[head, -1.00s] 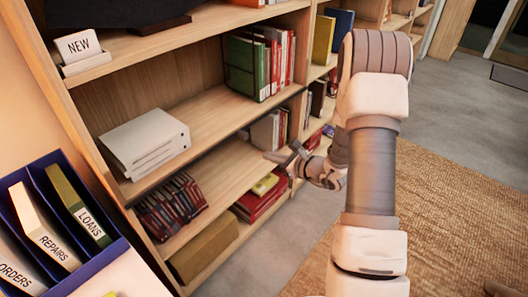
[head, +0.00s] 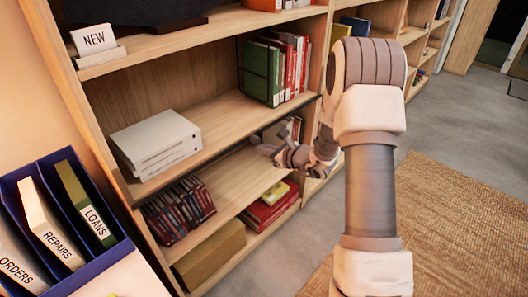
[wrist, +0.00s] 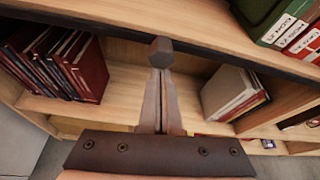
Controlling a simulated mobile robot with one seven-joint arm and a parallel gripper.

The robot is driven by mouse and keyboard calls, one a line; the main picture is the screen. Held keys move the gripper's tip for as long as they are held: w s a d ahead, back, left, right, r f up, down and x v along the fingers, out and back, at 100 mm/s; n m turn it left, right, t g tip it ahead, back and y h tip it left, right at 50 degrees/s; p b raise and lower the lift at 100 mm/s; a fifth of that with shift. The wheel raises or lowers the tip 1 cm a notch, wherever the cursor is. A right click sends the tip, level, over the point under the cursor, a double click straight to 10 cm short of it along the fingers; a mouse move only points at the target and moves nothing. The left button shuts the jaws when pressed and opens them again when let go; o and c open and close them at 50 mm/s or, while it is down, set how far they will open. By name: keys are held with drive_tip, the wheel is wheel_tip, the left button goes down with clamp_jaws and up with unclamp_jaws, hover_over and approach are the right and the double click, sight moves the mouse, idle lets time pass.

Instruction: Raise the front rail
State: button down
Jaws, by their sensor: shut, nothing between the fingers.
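The front rail (head: 222,151) is a dark strip along the front edge of the middle shelf. In the wrist view it is a dark band (wrist: 215,60) crossing the upper part of the picture. My gripper (head: 264,147) is in front of the bookcase, close to this edge. In the wrist view its fingers (wrist: 161,52) are together and empty, with the tips overlapping the rail. I cannot tell whether they touch it.
Dark red books (wrist: 80,65) and pale books (wrist: 232,92) stand on the shelf below. A blue file box (head: 90,275) is at the lower left. The floor to the right is open.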

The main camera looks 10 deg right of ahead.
wheel_tip(320, 180, up, 11)
drive_tip(key=p, duration=0.4)
drive_tip(key=shift+f+p, duration=0.15)
drive_tip(key=shift+p, duration=0.25)
drive_tip(key=p+v, duration=0.3)
drive_tip(key=v, duration=1.4)
drive_tip(key=shift+d, duration=0.25)
drive_tip(key=shift+s, duration=0.15)
